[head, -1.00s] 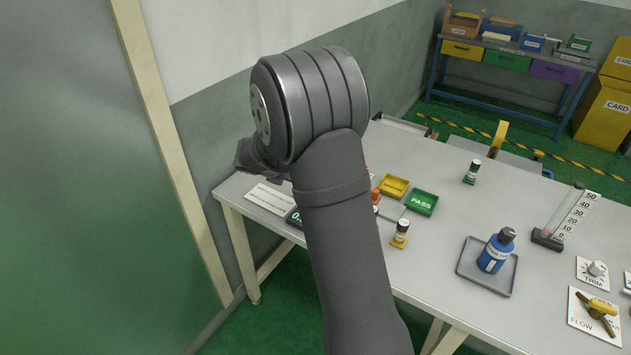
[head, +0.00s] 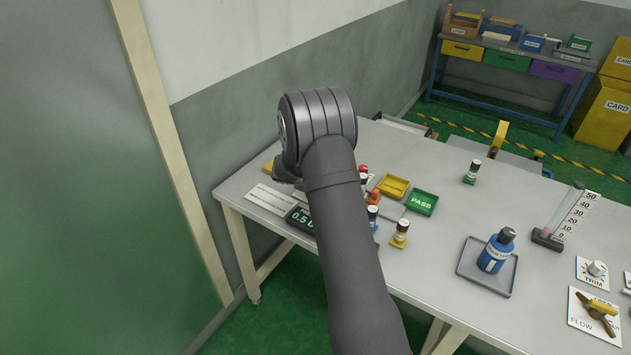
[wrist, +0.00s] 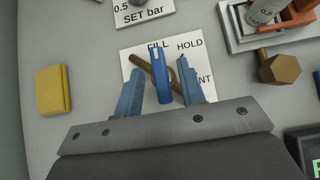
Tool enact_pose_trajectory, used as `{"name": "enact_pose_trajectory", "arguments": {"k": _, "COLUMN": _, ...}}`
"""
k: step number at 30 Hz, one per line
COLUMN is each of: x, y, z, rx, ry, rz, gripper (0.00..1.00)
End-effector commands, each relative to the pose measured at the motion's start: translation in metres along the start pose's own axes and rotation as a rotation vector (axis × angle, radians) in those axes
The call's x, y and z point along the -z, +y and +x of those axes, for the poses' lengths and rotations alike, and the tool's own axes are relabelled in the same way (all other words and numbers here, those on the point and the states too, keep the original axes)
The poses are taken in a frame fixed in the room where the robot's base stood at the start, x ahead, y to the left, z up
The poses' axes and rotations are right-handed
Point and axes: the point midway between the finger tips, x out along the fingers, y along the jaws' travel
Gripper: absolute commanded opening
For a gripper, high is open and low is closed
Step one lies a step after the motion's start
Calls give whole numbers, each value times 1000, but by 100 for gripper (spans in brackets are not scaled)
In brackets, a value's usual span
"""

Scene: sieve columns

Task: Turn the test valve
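In the wrist view a valve with a blue lever handle (wrist: 162,84) and a brown stem sits on a white plate (wrist: 205,62) marked FILL and HOLD, with a third label partly hidden. The handle points nearly straight up and down in the picture. My gripper (wrist: 160,68) is open, with one finger on each side of the blue handle. Clear gaps show between fingers and handle. In the head view my arm hides this valve and most of the gripper. Another valve, with a yellow handle (head: 599,306), is on a FLOW plate at the right.
In the wrist view a yellow block (wrist: 53,90) lies left, a SET bar card (wrist: 145,12) above, and a brass hexagonal knob (wrist: 280,68) right. In the head view a blue bottle (head: 495,252) stands in a grey tray (head: 470,270). The middle of the table is mostly clear.

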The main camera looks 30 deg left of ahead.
Motion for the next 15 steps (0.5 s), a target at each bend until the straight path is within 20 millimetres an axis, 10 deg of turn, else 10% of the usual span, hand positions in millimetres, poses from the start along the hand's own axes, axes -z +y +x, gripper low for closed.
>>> {"name": "enact_pose_trajectory", "arguments": {"k": 7, "x": 0, "y": 0, "z": 0, "rx": 0, "ry": 0, "rz": 0, "gripper": 34}}
{"name": "enact_pose_trajectory", "arguments": {"k": 12, "x": 0, "y": 0, "z": 0, "rx": 0, "ry": 0, "rz": 0, "gripper": 1}}
{"name": "enact_pose_trajectory", "arguments": {"k": 15, "x": 0, "y": 0, "z": 0, "rx": 0, "ry": 0, "rz": 0, "gripper": 0}}
